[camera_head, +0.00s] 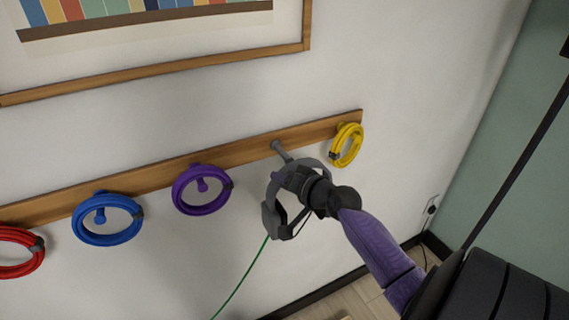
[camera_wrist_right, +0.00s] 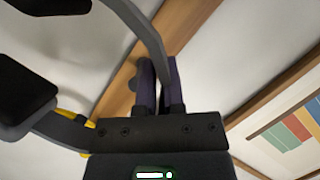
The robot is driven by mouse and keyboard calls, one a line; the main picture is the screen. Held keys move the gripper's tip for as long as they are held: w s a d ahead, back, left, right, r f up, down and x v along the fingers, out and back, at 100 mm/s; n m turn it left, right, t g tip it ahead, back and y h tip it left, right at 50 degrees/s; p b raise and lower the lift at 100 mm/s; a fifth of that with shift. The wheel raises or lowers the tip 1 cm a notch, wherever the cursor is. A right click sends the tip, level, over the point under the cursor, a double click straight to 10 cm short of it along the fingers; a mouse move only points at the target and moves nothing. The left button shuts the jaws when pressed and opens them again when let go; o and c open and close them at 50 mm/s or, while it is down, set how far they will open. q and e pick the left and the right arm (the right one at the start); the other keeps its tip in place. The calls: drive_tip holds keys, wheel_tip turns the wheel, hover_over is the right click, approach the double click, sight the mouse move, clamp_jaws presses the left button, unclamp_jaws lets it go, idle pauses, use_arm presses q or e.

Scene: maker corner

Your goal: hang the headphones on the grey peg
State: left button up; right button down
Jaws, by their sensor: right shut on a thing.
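The grey peg (camera_head: 280,149) sticks out of the wooden rail between the purple and yellow pegs. My right gripper (camera_head: 303,178) is shut on the dark grey headphones (camera_head: 271,218) at their headband, in front of the wall just below the peg. In the head view the peg's tip ends close to the headband; I cannot tell whether they touch. The right wrist view shows the headband (camera_wrist_right: 148,33) between my fingers and a dark ear cup (camera_wrist_right: 22,92) at the left. My left gripper is not in view.
The wooden rail (camera_head: 147,179) carries coiled cables: red (camera_head: 20,268), blue (camera_head: 108,238), purple (camera_head: 187,205) and yellow (camera_head: 340,154), the yellow one close right of the peg. A green cable (camera_head: 240,281) hangs below the headphones. A framed picture (camera_head: 187,66) is above.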

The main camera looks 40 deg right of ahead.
drive_tip(key=w+b, duration=0.2)
drive_tip(key=w+d+b, duration=0.1)
drive_tip(key=w+b, duration=0.1)
drive_tip(key=w, duration=0.1)
drive_tip(key=w+d+b, duration=0.1)
drive_tip(key=w+b, duration=0.1)
drive_tip(key=shift+w+d+f, duration=0.25)
drive_tip(key=shift+f, duration=0.15)
drive_tip(key=shift+w+f+b, duration=0.15)
drive_tip(key=shift+w+b, duration=0.05)
drive_tip(key=shift+b, duration=0.5)
drive_tip(key=shift+f, duration=0.1)
